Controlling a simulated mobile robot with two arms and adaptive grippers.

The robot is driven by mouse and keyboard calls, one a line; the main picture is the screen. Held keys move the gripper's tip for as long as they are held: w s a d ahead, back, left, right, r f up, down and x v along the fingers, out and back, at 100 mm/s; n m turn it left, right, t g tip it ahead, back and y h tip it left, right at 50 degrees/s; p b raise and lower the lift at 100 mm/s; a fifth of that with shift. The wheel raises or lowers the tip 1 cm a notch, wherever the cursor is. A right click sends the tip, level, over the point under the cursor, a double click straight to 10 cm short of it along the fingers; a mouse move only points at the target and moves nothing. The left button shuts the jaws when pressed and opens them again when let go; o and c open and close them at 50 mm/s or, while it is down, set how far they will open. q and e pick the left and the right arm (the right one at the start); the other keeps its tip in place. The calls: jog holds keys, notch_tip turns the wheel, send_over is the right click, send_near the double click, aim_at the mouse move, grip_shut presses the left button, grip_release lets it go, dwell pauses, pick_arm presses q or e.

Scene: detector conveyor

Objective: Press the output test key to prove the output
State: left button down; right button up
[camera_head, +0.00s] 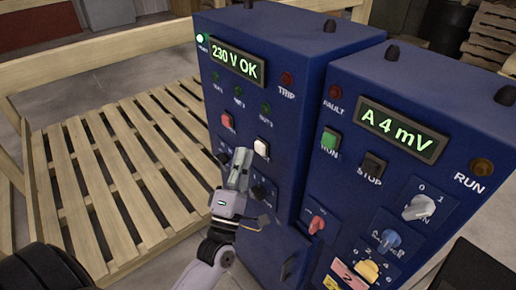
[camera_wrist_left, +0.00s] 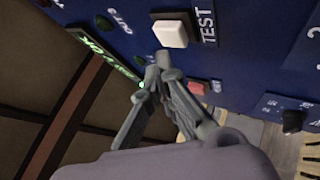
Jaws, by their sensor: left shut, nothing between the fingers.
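The white test key (camera_head: 262,147) sits on the front of the left blue cabinet (camera_head: 300,45). It also shows in the left wrist view (camera_wrist_left: 170,33), with the word TEST beside it. My left gripper (camera_head: 241,157) is shut and empty, with its fingertips just left of and slightly below the key in the head view. In the left wrist view the fingertips (camera_wrist_left: 160,68) lie just below the key in the picture; I cannot tell whether they touch the panel. The green display (camera_head: 237,61) reads 230 V OK. The OUT lamps (camera_head: 239,91) look dark green. My right gripper is out of view.
A red key (camera_head: 226,120) is left of the white one. The right cabinet (camera_head: 350,70) has a display (camera_head: 404,128) reading A 4 mV, a green RUN key (camera_head: 330,140), a black STOP key (camera_head: 373,167) and rotary knobs. A wooden pallet (camera_head: 110,185) lies left of the cabinets.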

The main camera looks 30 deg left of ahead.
pick_arm(q)
jog(key=shift+w, duration=0.1)
dwell(0.4)
jog(key=shift+w+d, duration=0.15)
jog(key=shift+w, duration=0.2)
jog(key=shift+w+d, duration=0.2)
jog(key=shift+w, duration=0.25)
dwell(0.7)
jog(key=shift+s+a, duration=0.1)
jog(key=shift+s, duration=0.1)
jog(key=shift+s+a, duration=0.25)
jog(key=shift+s, duration=0.45)
jog(key=shift+s+a, duration=0.3)
jog(key=shift+s, duration=0.45)
jog(key=shift+s+a, duration=0.35)
jog(key=shift+s, duration=0.45)
jog(key=shift+s+a, duration=0.3)
jog(key=shift+s, duration=0.45)
